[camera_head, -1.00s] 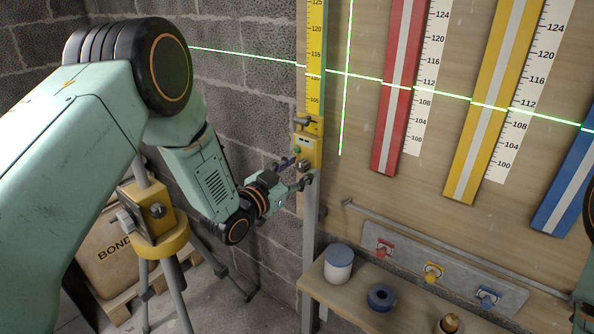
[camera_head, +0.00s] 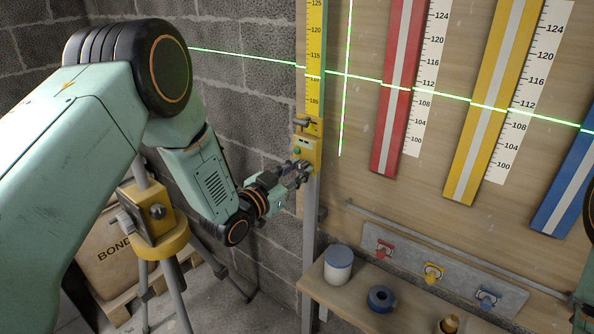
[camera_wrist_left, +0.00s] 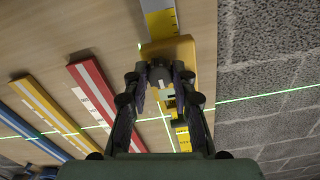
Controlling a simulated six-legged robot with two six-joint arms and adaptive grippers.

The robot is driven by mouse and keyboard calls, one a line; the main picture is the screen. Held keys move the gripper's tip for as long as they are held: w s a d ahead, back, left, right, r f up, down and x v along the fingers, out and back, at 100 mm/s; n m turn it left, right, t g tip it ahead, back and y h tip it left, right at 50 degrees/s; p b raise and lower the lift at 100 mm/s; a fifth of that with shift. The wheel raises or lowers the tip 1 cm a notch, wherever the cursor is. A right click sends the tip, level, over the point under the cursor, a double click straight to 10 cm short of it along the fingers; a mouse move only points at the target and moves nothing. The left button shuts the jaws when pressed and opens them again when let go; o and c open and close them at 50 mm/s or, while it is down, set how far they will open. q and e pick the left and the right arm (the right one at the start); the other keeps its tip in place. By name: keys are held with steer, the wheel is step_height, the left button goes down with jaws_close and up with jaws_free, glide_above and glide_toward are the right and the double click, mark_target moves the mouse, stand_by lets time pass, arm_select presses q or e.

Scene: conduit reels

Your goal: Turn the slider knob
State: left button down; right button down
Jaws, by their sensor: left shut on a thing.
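The yellow slider (camera_head: 309,150) sits low on the yellow measuring staff (camera_head: 316,60), which stands against the board. In the left wrist view the slider's yellow body (camera_wrist_left: 184,52) surrounds a dark round knob (camera_wrist_left: 160,76). My left gripper (camera_head: 299,171) is at the lower front of the slider, with its fingers shut on the knob. In the left wrist view its fingers (camera_wrist_left: 160,88) lie on both sides of the knob. The knob is mostly hidden by the fingers in the head view. My right gripper is not in view.
Red (camera_head: 393,100) and yellow (camera_head: 490,105) boards hang at right, beside white scales. A green laser line crosses the wall. A shelf below holds a white-and-blue pot (camera_head: 338,266) and a blue roll (camera_head: 381,298). A yellow-headed tripod (camera_head: 152,218) stands at left, before a sack.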

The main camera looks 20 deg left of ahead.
arm_select(q)
steer(key=n, duration=0.3)
steer(key=shift+r+n+p, duration=0.15)
steer(key=shift+n+p, duration=0.2)
steer(key=shift+n, duration=0.05)
steer(key=n, duration=0.4)
steer(key=shift+n+p, duration=0.3)
steer(key=shift+p, duration=0.05)
steer(key=n, duration=0.3)
steer(key=shift+w+n, duration=0.1)
steer(key=shift+n, duration=0.2)
steer(key=n+p, duration=0.1)
steer(key=n, duration=0.3)
steer(key=shift+n, duration=0.3)
steer(key=n, duration=0.3)
steer(key=shift+n, duration=0.3)
steer(key=n, duration=0.3)
steer(key=shift+n, duration=0.3)
steer(key=n, duration=0.6)
steer(key=shift+n+p, duration=0.3)
steer(key=shift+p, duration=0.05)
